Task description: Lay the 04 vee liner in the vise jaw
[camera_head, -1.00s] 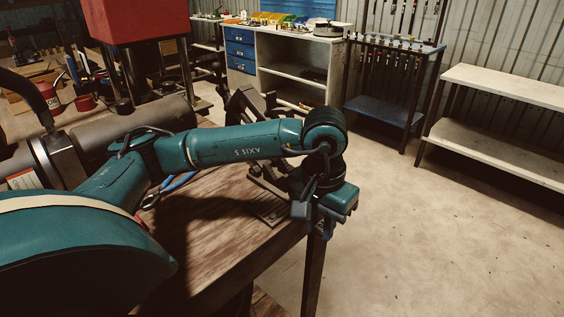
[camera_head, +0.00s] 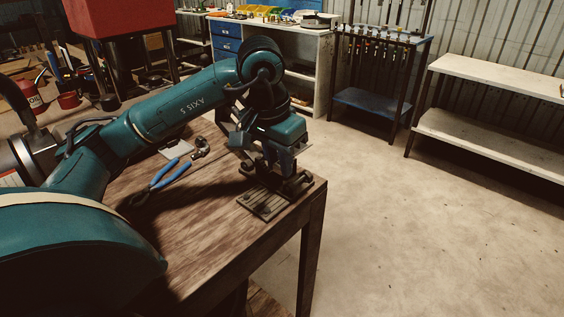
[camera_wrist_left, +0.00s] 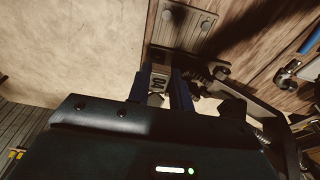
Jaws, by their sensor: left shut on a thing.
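My left gripper (camera_head: 280,170) points down over the dark vise at the table corner. In the left wrist view its two blue-grey fingers (camera_wrist_left: 168,95) are shut on a small pale metal block with dark marking, apparently the vee liner (camera_wrist_left: 159,80); I cannot read the marking clearly. The vise (camera_head: 297,184) is partly hidden behind the gripper; its slotted base plate (camera_head: 263,204) shows in front. In the left wrist view dark vise parts (camera_wrist_left: 213,84) lie right of the fingers. I cannot tell whether the liner touches the jaw. My right gripper is out of view.
The table edge is close to the vise, with open floor (camera_head: 420,240) beyond. A tool rack (camera_head: 380,75), a white shelf (camera_head: 490,125) and a bench with blue drawers (camera_head: 226,43) stand behind.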

